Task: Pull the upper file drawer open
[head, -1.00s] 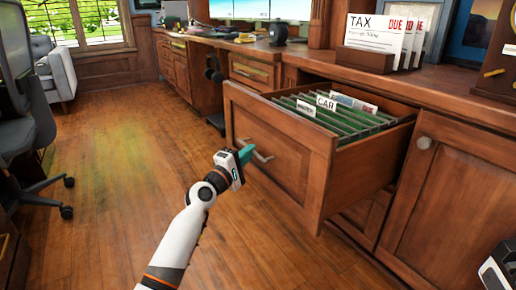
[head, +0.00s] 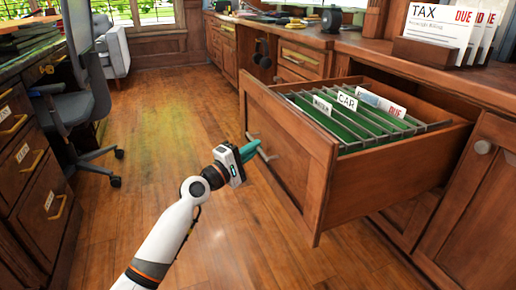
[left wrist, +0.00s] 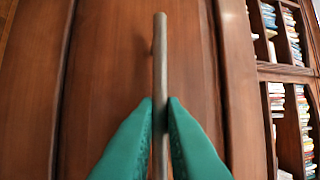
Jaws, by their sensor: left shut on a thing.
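The upper file drawer (head: 285,150) stands pulled well out of the wooden cabinet in the head view. Green hanging folders with white tabs, one reading CAR, show inside it. My left gripper (head: 250,150) is at the drawer front, its teal fingers at the metal bar handle (head: 265,152). In the left wrist view, the teal fingers (left wrist: 160,125) are shut on the handle bar (left wrist: 160,60), one on each side of it. The brown drawer front (left wrist: 110,70) fills much of that view. My right gripper is not in view.
A cabinet door with a round knob (head: 482,147) is right of the drawer. A desk with drawers (head: 35,170) and an office chair (head: 75,110) stand at the left. A letter holder (head: 430,52) sits on the counter. The wood floor (head: 150,120) between is clear.

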